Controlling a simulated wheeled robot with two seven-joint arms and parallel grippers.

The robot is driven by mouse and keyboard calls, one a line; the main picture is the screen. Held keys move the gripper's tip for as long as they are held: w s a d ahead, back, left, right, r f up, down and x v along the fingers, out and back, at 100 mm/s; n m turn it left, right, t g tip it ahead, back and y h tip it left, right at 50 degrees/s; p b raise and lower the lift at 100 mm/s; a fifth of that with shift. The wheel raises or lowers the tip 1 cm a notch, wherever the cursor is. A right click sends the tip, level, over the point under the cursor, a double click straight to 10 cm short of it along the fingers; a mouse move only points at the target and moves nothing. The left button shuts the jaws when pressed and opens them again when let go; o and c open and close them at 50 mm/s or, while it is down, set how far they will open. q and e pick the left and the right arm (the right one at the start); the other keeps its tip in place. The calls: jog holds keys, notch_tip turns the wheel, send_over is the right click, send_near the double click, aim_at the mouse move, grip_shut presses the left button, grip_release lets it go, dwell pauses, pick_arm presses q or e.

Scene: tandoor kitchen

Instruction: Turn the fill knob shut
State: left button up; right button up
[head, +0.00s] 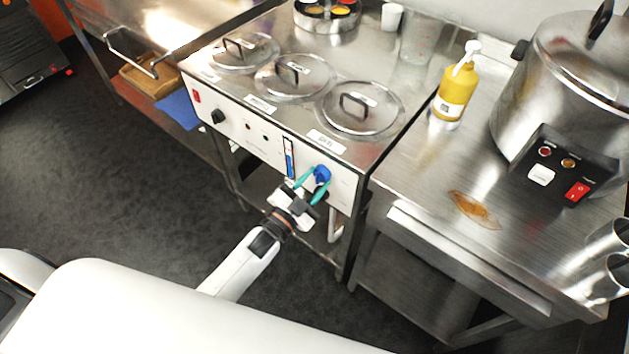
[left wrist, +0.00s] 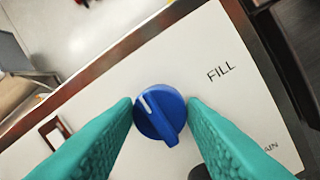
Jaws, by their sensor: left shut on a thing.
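The fill knob (head: 322,174) is blue and sits on the white front panel of the steel counter unit, at the right of a blue level gauge (head: 289,157). In the left wrist view the knob (left wrist: 159,114) has a white pointer mark toward its upper left, and the word FILL stands to its right. My left gripper (head: 313,182) has teal fingers, shut on the knob from both sides; the fingers also show in the left wrist view (left wrist: 160,118). A dark part low on the panel is mostly hidden by a finger. My right gripper is not in view.
Three round lids (head: 360,107) lie on the unit's top. A yellow pump bottle (head: 456,88) and a large steel pot (head: 560,75) stand on the counter at the right. A black knob (head: 218,116) is at the panel's left. The dark floor at the left is clear.

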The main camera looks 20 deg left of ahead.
pick_arm(q)
jog(key=o, duration=1)
jog(key=b+v, duration=0.2)
jog(key=v, duration=1)
jog(key=s+a+f+n+g+y, duration=0.1)
jog(key=s+f+n+g+y, duration=0.2)
jog(key=f, duration=0.7)
jog(key=s+a+f+n+g+y, duration=0.1)
jog(key=s+f+g, duration=0.25)
jog(key=f, duration=0.55)
jog(key=s+a+f+n+g+y, duration=0.1)
jog(key=s+a+f+g, duration=0.2)
jog(key=f, duration=0.7)
jog(key=s+f+n+g, duration=0.1)
jog(key=s+f+g, duration=0.1)
jog(key=s+f, duration=0.2)
jog(key=s+f+n+g+y, duration=0.1)
jog(key=s+f+g, duration=0.2)
jog(key=s, duration=0.8)
jog(key=s+f+n+g, duration=0.1)
jog(key=s+f+g, duration=0.2)
jog(key=s+f, duration=0.2)
jog(key=shift+s+d+f+y, duration=0.1)
jog(key=shift+s+d+y, duration=0.1)
jog(key=shift+s, duration=0.4)
jog(key=shift+s+d+f+y, duration=0.1)
jog(key=shift+s+y, duration=0.1)
jog(key=shift+s, duration=0.4)
